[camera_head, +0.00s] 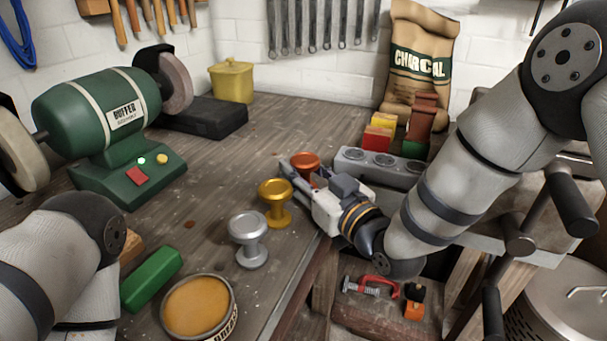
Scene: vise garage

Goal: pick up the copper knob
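The copper knob (304,160) stands on the workbench near its right front edge; only its orange-brown top shows clearly. My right gripper (297,176) reaches in from the right, with its fingers at the knob. The near finger hides the knob's stem and foot. Whether the fingers touch or grip the knob cannot be told. A gold knob (275,189) stands just left of the gripper, and a silver knob (249,227) stands nearer to me. My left arm shows at the lower left, but its gripper is out of view.
A green buffer (98,112) stands at the left. A round tin (197,308) and a green bar (151,278) lie in front. A grey socket block (379,166) and charcoal bag (418,62) stand behind the gripper. The bench middle (225,165) is clear.

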